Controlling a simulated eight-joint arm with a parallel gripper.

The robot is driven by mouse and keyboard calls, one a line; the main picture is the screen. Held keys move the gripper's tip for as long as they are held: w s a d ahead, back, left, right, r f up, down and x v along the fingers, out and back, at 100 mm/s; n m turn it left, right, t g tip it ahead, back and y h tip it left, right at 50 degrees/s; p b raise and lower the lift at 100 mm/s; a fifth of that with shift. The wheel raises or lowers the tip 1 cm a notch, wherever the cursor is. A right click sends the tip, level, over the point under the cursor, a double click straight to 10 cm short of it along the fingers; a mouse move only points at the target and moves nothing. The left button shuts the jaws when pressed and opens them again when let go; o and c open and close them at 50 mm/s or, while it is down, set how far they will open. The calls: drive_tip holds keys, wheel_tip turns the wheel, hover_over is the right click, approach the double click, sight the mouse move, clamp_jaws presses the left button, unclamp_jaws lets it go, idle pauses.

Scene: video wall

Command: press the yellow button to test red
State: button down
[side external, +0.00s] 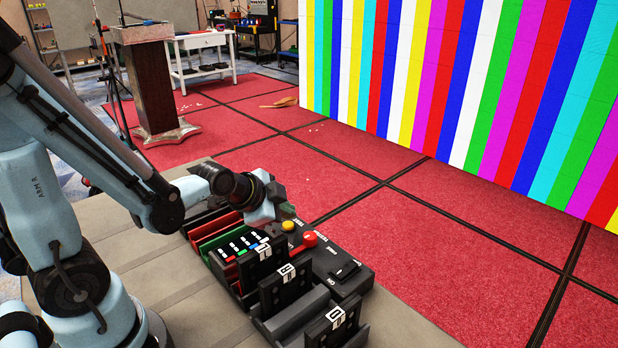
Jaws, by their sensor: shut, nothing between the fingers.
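The yellow button (288,225) sits on top of a black control box (325,262) on the grey table, in the side external view. A red button (310,239) stands to its right on the same box. My gripper (276,206) is at the far left end of the box, just up and left of the yellow button in the picture. It is shut and empty. Its fingertips are small and partly hidden by its own body, and I cannot tell whether they touch the box. The video wall (470,80) shows vertical stripes of several colours.
Black numbered modules (286,288) stand in slots in front of the box. Red and green trays (215,228) lie to their left. A black rocker switch (345,270) is at the box's right end. A lectern (150,75) and a white table (203,42) stand behind on red carpet.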

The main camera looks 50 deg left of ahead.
sight(285, 227)
drive_tip(key=shift+f, duration=0.1)
idle(0.6)
drive_tip(key=shift+f, duration=0.35)
drive_tip(key=shift+f, duration=0.45)
idle(0.6)
drive_tip(key=shift+r, duration=0.9)
drive_tip(key=shift+r, duration=2.5)
